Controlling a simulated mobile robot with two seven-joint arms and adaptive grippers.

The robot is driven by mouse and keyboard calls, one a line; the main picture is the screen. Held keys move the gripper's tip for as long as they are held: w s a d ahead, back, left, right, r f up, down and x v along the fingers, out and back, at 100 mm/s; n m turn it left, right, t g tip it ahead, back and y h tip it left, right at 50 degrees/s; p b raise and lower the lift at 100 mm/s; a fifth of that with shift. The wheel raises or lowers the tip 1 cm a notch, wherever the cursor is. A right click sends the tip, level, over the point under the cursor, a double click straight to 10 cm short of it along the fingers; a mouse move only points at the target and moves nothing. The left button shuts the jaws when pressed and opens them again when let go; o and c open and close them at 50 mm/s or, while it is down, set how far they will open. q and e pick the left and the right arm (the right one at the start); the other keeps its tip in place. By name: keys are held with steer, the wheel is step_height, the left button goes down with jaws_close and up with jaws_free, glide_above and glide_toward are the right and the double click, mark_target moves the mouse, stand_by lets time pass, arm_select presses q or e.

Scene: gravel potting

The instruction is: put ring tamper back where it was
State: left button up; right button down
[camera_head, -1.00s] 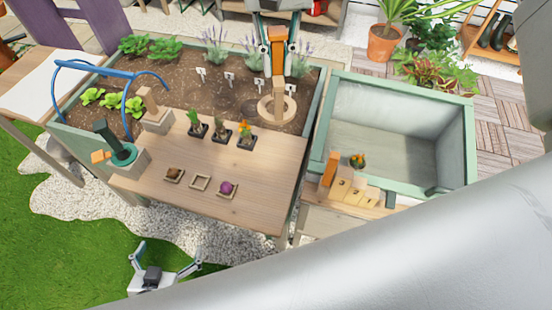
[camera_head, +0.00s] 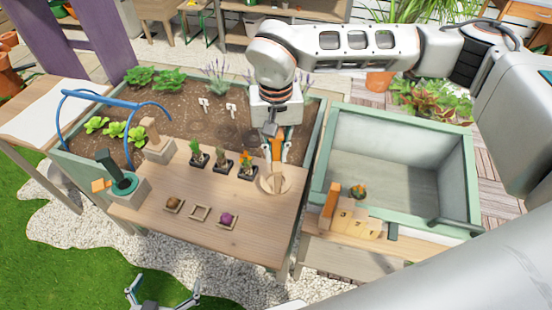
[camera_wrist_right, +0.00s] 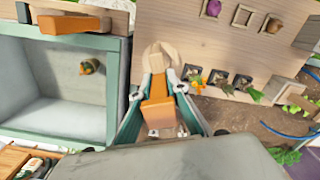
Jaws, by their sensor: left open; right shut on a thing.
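The ring tamper has a pale wooden ring (camera_head: 289,186) and an orange-brown handle (camera_head: 277,149). My right gripper (camera_head: 274,152) is shut on the handle and holds the tamper upright, ring down, at the wooden table's right side. I cannot tell whether the ring touches the tabletop. In the right wrist view the handle (camera_wrist_right: 157,108) sits between the fingers and the ring (camera_wrist_right: 171,49) shows beyond it, over the table. My left gripper (camera_head: 165,287) is open and empty at the bottom edge of the head view, over grass and gravel.
Potted seedlings (camera_head: 222,163) stand just left of the ring. Small square frames (camera_head: 200,214) lie nearer the front. A green tool (camera_head: 120,178) and a wooden block tool (camera_head: 153,133) rest on grey blocks at left. A green-rimmed basin (camera_head: 318,182) stands to the right.

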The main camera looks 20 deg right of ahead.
mark_target(276, 160)
steer(key=shift+f, duration=1.75)
steer(key=c, duration=2)
jaws_free()
steer(key=shift+o, duration=0.2)
step_height(276, 160, up, 12)
steer(key=shift+r, duration=0.15)
